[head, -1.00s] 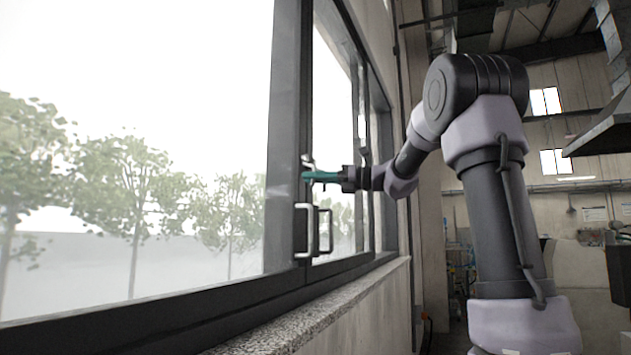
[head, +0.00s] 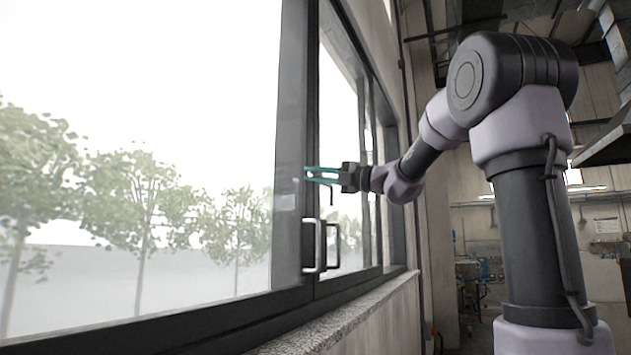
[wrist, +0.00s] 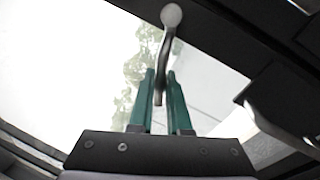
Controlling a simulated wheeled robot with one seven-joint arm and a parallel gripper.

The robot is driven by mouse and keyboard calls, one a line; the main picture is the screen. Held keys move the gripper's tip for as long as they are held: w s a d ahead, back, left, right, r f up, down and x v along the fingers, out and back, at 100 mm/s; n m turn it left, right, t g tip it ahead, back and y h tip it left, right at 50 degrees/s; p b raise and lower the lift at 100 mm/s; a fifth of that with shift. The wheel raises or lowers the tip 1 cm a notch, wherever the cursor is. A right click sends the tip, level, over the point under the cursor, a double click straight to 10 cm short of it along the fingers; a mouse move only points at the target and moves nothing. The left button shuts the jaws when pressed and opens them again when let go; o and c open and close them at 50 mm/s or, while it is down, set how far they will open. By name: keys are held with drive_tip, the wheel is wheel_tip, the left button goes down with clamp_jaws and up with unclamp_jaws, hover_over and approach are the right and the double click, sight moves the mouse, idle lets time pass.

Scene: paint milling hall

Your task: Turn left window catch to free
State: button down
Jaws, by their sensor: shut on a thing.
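The left window catch (wrist: 165,50) is a slim metal lever with a round, pale pivot head. In the wrist view its arm runs down from the head between the two green fingers of my gripper (wrist: 161,76), its free end reaching past the fingertips. My gripper is shut on this lever. In the head view my gripper (head: 307,174) reaches left to the dark window frame (head: 293,130), fingers one above the other. A short, thin dark piece shows below the fingers; the rest of the catch is hard to make out there.
A speckled stone sill (head: 340,325) runs along the bottom. Trees show through the large left pane.

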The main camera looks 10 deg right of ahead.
drive_tip(key=shift+s+r+m, duration=0.1)
drive_tip(key=shift+r+m, duration=0.45)
drive_tip(key=shift+m, duration=0.65)
drive_tip(key=shift+r, duration=0.1)
drive_tip(key=c, duration=0.9)
unclamp_jaws()
drive_tip(key=shift+o, duration=0.2)
drive_tip(key=v, duration=1)
drive_tip(key=shift+s+d, duration=0.2)
drive_tip(key=shift+s, duration=0.2)
